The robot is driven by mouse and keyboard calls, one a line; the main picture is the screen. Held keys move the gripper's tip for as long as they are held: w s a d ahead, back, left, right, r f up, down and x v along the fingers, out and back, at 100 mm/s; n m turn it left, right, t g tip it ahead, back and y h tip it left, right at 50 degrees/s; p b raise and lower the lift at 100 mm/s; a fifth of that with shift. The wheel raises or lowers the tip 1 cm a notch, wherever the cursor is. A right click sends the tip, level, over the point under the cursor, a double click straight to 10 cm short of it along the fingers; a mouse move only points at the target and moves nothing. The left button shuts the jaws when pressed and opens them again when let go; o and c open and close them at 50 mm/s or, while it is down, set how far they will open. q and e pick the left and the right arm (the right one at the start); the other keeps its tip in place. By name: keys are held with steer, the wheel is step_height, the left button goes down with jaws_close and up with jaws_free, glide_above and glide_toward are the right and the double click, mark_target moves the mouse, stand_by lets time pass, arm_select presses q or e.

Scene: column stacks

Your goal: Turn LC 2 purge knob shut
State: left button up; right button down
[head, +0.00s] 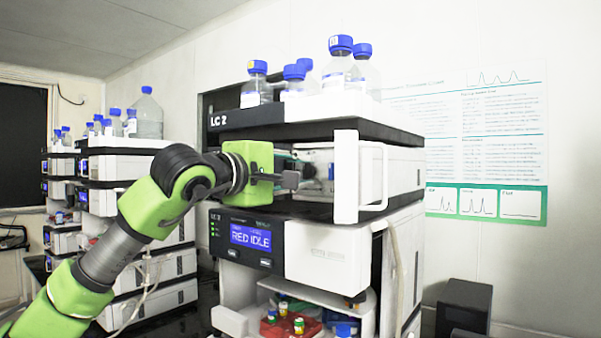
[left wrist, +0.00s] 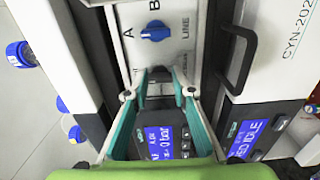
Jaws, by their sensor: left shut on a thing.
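The LC 2 stack (head: 265,118) stands at the centre of the head view, its name on the upper front edge. My left gripper (head: 290,180) reaches in from the left to the open bay above the blue display. In the left wrist view its two teal-sided fingers (left wrist: 161,80) point at the panel and are closed on a small dark knob (left wrist: 161,75), which I take for the purge knob. The fingers hide most of it, so its angle cannot be told. My right gripper is not in view.
A blue selector knob (left wrist: 155,31) marked A, B and LINE sits just beyond the fingers. A white door with a handle (head: 374,175) stands right of the gripper. A display reads RED IDLE (head: 250,237). Blue-capped bottles (head: 257,85) stand on top. Another stack (head: 110,165) is at left.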

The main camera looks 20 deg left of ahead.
arm_select(q)
steer(key=shift+f, duration=0.15)
steer(key=o, duration=0.8)
steer(key=shift+o, duration=0.2)
steer(key=shift+s, duration=0.1)
steer(key=shift+s, duration=0.2)
steer(key=v, duration=1.1)
steer(key=shift+s, duration=0.3)
steer(key=shift+a, duration=0.1)
